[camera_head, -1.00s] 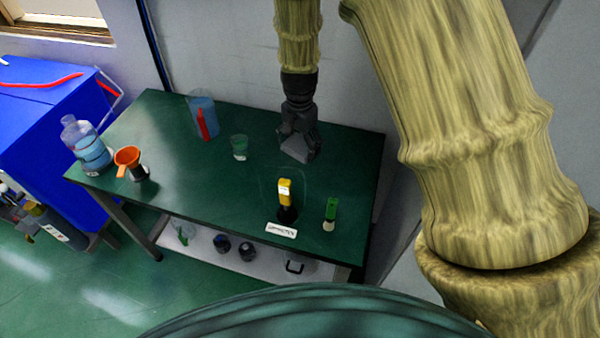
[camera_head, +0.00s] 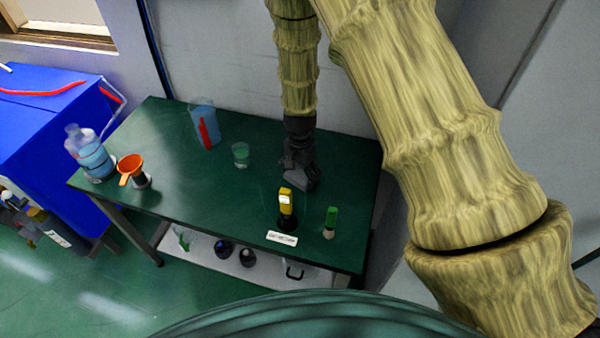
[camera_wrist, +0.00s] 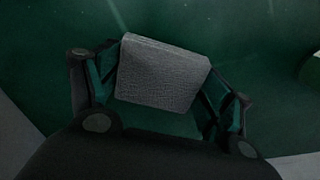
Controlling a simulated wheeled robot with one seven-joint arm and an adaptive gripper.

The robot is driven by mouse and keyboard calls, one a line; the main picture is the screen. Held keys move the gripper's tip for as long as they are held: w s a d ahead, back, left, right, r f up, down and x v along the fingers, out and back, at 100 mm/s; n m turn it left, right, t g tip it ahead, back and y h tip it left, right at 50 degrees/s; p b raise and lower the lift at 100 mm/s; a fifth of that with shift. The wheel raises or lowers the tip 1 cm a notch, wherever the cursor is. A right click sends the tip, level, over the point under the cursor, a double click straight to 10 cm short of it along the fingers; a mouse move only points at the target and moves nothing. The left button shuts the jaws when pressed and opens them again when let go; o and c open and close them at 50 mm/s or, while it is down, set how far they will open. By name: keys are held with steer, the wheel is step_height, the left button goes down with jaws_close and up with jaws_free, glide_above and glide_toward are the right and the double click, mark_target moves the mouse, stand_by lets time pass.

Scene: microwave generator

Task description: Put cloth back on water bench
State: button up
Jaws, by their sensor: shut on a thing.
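The cloth is a grey, block-like folded piece (camera_wrist: 162,74); in the head view it shows at my gripper's tip (camera_head: 301,180). My gripper (camera_wrist: 160,85) is shut on the cloth, with a finger against each side of it. In the head view my gripper (camera_head: 300,170) points down over the right back part of the green water bench (camera_head: 200,175). The cloth is at or just above the bench top; I cannot tell whether it touches.
A yellow-topped bottle (camera_head: 286,208) and a green-capped item (camera_head: 330,221) stand in front of my gripper. A glass beaker (camera_head: 240,154) and a blue pitcher (camera_head: 203,122) are to its left. An orange funnel (camera_head: 131,170) and a water jug (camera_head: 90,155) stand at the left end.

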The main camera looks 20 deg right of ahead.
mark_target(300, 174)
steer(key=shift+f, duration=0.15)
steer(key=shift+f, duration=0.15)
steer(key=o, duration=1)
steer(key=shift+o, duration=0.2)
step_height(300, 174, up, 12)
steer(key=b, duration=0.2)
stand_by(0.4)
